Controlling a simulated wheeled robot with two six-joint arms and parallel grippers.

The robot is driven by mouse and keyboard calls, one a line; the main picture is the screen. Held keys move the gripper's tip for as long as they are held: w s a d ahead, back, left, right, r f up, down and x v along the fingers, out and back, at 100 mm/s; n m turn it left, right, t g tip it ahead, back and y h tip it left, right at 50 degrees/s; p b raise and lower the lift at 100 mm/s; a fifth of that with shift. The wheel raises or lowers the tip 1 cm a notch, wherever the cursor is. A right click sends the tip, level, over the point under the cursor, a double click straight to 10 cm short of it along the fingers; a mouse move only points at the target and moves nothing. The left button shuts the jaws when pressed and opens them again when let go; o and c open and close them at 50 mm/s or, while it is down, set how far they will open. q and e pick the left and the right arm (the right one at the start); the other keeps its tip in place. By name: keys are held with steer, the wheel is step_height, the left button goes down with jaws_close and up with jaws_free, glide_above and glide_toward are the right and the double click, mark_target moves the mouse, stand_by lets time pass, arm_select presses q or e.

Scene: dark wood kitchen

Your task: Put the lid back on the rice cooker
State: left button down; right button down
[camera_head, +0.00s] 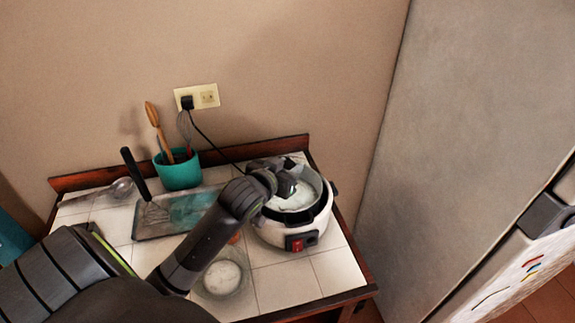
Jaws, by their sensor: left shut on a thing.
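The white rice cooker (274,235) stands at the right part of the tiled counter, with a red switch on its front and a dark rim. Its mouth shows pale contents. My left gripper (287,186) is over the back left of the cooker's mouth, shut on what looks like the pale, see-through lid (314,179), which seems tilted at the back of the rim. My gripper and wrist hide part of the lid, so I cannot tell whether it touches the rim. My right gripper is not in view.
A glass bowl (224,279) with white contents stands in front of the cooker. A teal utensil pot (178,171), a tray (153,229) with a whisk, and a ladle (121,188) are at left. A cord runs from the wall socket (208,96). A grey fridge (470,130) stands at right.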

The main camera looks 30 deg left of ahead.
arm_select(q)
steer(key=shift+f, duration=0.15)
steer(key=c, duration=1.3)
jaws_free()
steer(key=shift+c, duration=0.2)
steer(key=o, duration=0.3)
steer(key=shift+o, duration=0.2)
steer(key=shift+s+r, duration=0.1)
steer(key=shift+r, duration=0.6)
steer(key=p+v, duration=0.2)
steer(key=v, duration=1)
